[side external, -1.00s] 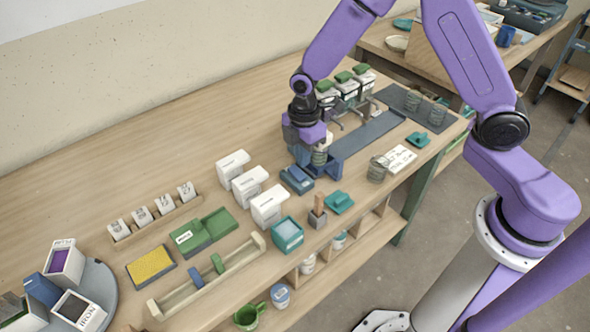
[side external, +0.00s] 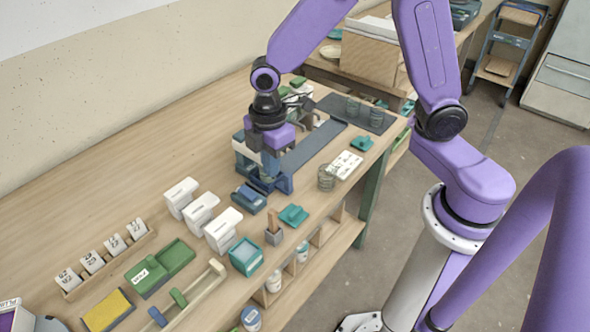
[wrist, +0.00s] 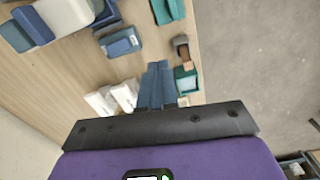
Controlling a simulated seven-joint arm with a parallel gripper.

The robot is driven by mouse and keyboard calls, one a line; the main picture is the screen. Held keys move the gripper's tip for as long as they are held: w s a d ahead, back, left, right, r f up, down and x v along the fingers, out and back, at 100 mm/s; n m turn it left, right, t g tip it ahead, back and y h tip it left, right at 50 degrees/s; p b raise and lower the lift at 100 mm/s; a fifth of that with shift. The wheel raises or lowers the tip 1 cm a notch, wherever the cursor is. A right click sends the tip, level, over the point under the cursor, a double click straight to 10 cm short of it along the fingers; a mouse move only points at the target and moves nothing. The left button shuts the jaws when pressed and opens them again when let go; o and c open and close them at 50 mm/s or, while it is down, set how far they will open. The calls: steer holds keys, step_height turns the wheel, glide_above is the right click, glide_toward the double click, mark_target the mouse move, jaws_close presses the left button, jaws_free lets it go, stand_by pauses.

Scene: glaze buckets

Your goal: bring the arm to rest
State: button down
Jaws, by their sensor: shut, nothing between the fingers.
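My gripper (side external: 268,179) hangs from the purple arm, pointing down over the bench (side external: 120,190). In the side external view it is in front of the blue stand (side external: 281,184), and its tips are partly hard to make out against it. In the wrist view the two blue fingers (wrist: 158,84) lie together, shut and empty. A small blue box (side external: 248,200) is just left of the gripper; it also shows in the wrist view (wrist: 120,43). I cannot tell whether the fingertips touch anything.
White buckets (side external: 201,213), a teal bucket (side external: 246,257), a grey holder (side external: 274,236) and a teal piece (side external: 294,215) stand nearby. Green-lidded containers (side external: 298,88) are behind the gripper. A wire cylinder (side external: 326,178) and a white card (side external: 346,165) lie to the right. The bench's back left is clear.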

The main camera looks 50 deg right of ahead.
steer(key=s+d+r+m, duration=0.1)
steer(key=s+d+r, duration=0.1)
steer(key=s, duration=0.4)
steer(key=s+d+r+m, duration=0.1)
steer(key=s+d+r, duration=0.2)
steer(key=s, duration=0.4)
steer(key=s+d+r+m, duration=0.2)
steer(key=s+d, duration=0.1)
steer(key=s, duration=0.4)
steer(key=shift+s+d+r, duration=0.15)
steer(key=shift+d+r, duration=0.1)
steer(key=shift+r, duration=0.05)
